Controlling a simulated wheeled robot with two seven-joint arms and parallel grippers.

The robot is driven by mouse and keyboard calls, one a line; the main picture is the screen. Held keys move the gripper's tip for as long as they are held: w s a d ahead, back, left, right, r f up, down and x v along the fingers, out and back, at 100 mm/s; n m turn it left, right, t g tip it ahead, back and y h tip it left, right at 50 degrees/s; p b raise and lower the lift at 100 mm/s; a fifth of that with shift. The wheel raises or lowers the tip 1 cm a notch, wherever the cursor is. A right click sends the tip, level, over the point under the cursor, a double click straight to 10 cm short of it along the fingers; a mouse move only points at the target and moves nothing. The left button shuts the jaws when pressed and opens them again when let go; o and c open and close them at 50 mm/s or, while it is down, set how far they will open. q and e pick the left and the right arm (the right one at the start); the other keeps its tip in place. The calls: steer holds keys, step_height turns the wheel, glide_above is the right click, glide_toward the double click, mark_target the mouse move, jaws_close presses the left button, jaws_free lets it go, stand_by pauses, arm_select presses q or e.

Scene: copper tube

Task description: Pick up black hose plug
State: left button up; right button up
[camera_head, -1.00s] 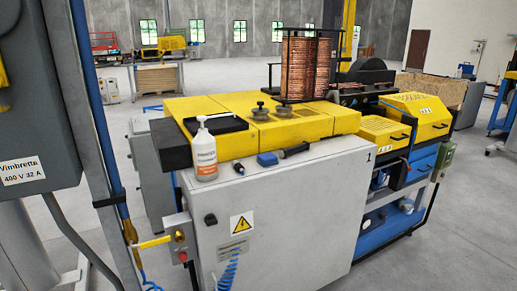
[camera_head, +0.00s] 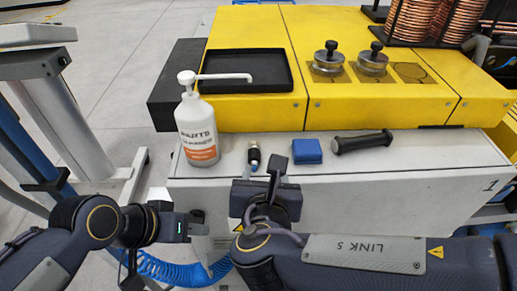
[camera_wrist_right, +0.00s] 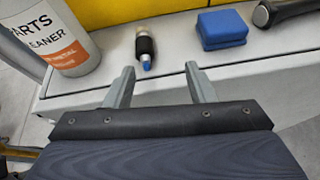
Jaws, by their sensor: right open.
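The black hose plug (camera_head: 254,156), a small dark cylinder with a blue end, lies on the pale cabinet top between the bottle and the blue block. It also shows in the right wrist view (camera_wrist_right: 145,47), ahead of the fingers and a little left of the middle between them. My right gripper (camera_head: 264,167) is open and empty at the cabinet's front edge, short of the plug; its two fingers (camera_wrist_right: 159,70) are spread apart in the wrist view. My left gripper (camera_head: 198,226) is low in front of the cabinet, beside the blue coiled hose; its jaw opening is unclear.
A white cleaner bottle (camera_head: 198,130) stands left of the plug. A blue block (camera_head: 307,151) and a black handled tool (camera_head: 362,142) lie to the right. Behind rises the yellow machine cover (camera_head: 340,112) with a black tray (camera_head: 243,86) and two knobbed metal weights.

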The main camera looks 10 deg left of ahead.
mark_target(254, 160)
steer(key=shift+n+y, duration=0.3)
steer(key=shift+n, duration=0.4)
steer(key=w+a+f, duration=0.1)
steer(key=w, duration=0.1)
steer(key=w+a+f, duration=0.1)
steer(key=w, duration=0.1)
steer(key=w+a+f+p, duration=0.1)
steer(key=w, duration=0.1)
steer(key=shift+a, duration=0.35)
steer(key=shift+r, duration=0.1)
steer(key=c, duration=1.1)
